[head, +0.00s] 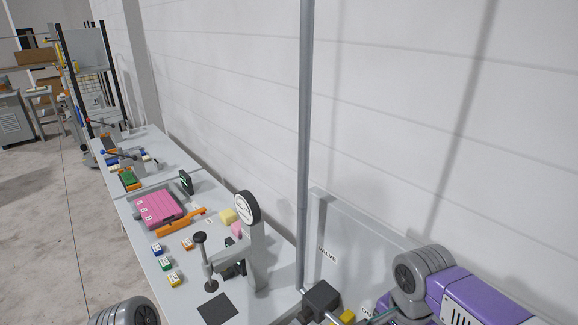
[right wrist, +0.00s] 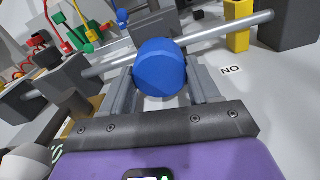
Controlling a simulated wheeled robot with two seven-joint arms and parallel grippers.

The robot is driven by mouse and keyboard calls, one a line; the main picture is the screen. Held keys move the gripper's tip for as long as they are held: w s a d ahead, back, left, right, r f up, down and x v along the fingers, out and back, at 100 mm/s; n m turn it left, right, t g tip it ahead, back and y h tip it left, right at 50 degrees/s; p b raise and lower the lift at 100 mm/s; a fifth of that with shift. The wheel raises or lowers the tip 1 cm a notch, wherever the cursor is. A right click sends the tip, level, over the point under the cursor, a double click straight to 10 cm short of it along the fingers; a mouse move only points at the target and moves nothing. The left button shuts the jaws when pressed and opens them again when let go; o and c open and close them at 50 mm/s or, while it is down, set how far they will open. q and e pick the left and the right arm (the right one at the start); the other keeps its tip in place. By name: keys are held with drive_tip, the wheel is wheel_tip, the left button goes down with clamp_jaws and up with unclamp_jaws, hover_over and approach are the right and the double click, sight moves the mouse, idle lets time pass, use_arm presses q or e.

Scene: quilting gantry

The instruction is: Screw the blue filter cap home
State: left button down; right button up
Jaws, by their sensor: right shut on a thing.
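The blue filter cap (right wrist: 160,68) is in the middle of the right wrist view, its round faceted face towards the camera. My right gripper (right wrist: 162,88) is shut on it, with one grey finger on each side. A grey block (right wrist: 160,40) and a metal pipe (right wrist: 222,33) lie just beyond the cap. The cap's thread and seat are hidden, so I cannot tell how far it is screwed in. My left gripper is out of view.
Near the cap stand a yellow post (right wrist: 237,28), a dark grey block (right wrist: 290,25) and red and green fittings (right wrist: 85,40). A "NO" label (right wrist: 230,70) lies right of it. A bench (head: 147,240) with a pink case (head: 158,208) and a dial press (head: 247,208) stretches away left.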

drive_tip(key=o, duration=1.4)
drive_tip(key=shift+c, duration=0.2)
drive_tip(key=shift+r, duration=0.1)
